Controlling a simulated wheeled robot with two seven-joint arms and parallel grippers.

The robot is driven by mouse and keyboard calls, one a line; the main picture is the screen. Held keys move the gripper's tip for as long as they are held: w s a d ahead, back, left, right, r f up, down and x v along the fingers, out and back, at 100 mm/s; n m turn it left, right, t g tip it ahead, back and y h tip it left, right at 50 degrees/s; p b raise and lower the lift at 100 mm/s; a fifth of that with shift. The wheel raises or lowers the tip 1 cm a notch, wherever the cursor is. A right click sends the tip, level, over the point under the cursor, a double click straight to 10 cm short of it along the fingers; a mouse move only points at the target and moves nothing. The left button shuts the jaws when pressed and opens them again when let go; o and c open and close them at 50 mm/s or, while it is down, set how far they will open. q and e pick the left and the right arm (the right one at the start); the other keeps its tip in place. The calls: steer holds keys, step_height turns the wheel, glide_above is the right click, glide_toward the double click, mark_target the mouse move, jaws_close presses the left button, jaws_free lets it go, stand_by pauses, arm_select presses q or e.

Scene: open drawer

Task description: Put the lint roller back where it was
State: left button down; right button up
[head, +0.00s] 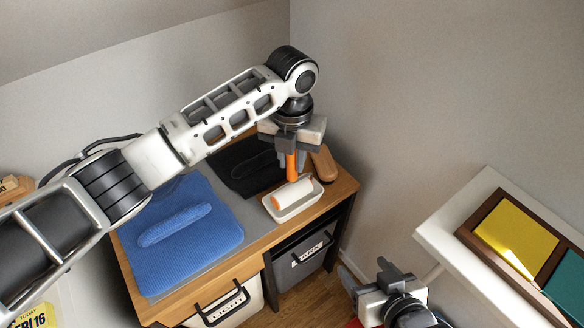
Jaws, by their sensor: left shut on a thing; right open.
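The lint roller (295,193) has a white roll with an orange end and an orange handle. My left gripper (291,162) is shut on its upright orange handle, above the desk. The white roll is in or just over a small white tray (291,211) at the desk's right front; I cannot tell if it touches the tray floor. My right gripper (372,275) is open and empty, low at the bottom, apart from the desk.
A blue folded knit (190,245) and a dark folded cloth (235,170) lie on the wooden desk (268,238). A wooden-handled item (322,163) is behind the tray. Bins (305,260) sit below. A white shelf (455,245) with coloured panels stands at right.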

mark_target(292, 170)
arm_select(q)
steer(key=shift+w+f, duration=0.35)
steer(key=shift+f, duration=0.1)
steer(key=shift+w+f, duration=0.1)
steer(key=shift+f, duration=1.6)
steer(key=c, duration=1.3)
jaws_free()
steer(key=shift+f, duration=0.1)
step_height(292, 170, up, 12)
steer(key=shift+r, duration=0.25)
steer(key=shift+f, duration=0.1)
